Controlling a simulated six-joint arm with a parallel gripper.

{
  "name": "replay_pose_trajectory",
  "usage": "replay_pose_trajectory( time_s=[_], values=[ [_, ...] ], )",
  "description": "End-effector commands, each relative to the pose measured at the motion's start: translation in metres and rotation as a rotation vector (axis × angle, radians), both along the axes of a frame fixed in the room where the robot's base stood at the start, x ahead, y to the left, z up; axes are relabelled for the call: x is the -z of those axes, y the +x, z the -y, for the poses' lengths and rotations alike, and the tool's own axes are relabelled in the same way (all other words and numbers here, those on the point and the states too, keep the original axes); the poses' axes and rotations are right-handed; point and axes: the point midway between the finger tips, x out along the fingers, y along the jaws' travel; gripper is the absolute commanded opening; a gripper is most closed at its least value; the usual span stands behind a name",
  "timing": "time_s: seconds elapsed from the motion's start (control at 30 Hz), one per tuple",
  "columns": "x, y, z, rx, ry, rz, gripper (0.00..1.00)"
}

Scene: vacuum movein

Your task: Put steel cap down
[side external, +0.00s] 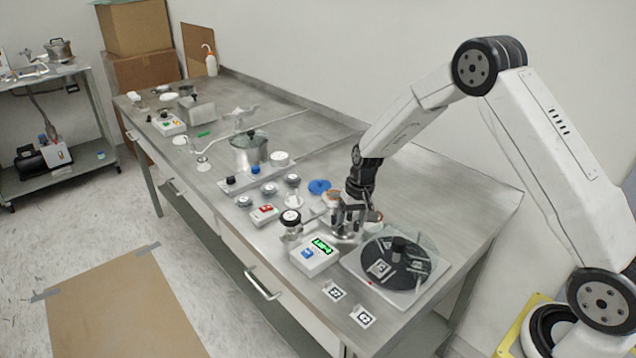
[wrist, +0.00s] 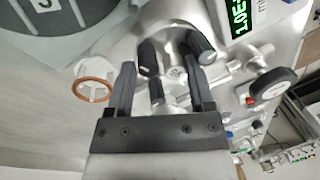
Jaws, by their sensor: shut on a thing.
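My gripper (side external: 347,222) is low over the near part of the steel bench, between a readout box and a round black turntable. In the wrist view its two dark fingers (wrist: 160,88) are shut on a small grey metal piece, taken as the steel cap (wrist: 168,92). Little of the cap shows, and the side view hides it behind the fingers. Directly beyond the fingertips is a steel body with black knobs (wrist: 200,47). I cannot tell whether the cap touches it or the bench.
The turntable (side external: 399,258) stands close right of my gripper, the readout box (side external: 315,254) in front. A copper ring on a white holder (wrist: 94,84) is close beside the fingers. A round gauge (side external: 290,217), a red-button box (side external: 264,214) and a blue disc (side external: 319,186) stand left.

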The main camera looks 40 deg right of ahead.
Motion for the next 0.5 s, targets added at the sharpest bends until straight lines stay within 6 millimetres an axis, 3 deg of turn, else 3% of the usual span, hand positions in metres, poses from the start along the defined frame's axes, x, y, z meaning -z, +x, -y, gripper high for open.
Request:
replay_pose_trajectory(
  time_s=[0.23,0.5],
  values=[
    [0.025,0.001,0.0,-0.001,0.001,0.002,0.0],
    [0.029,0.002,0.0,-0.001,0.002,0.004,0.0]
  ],
)
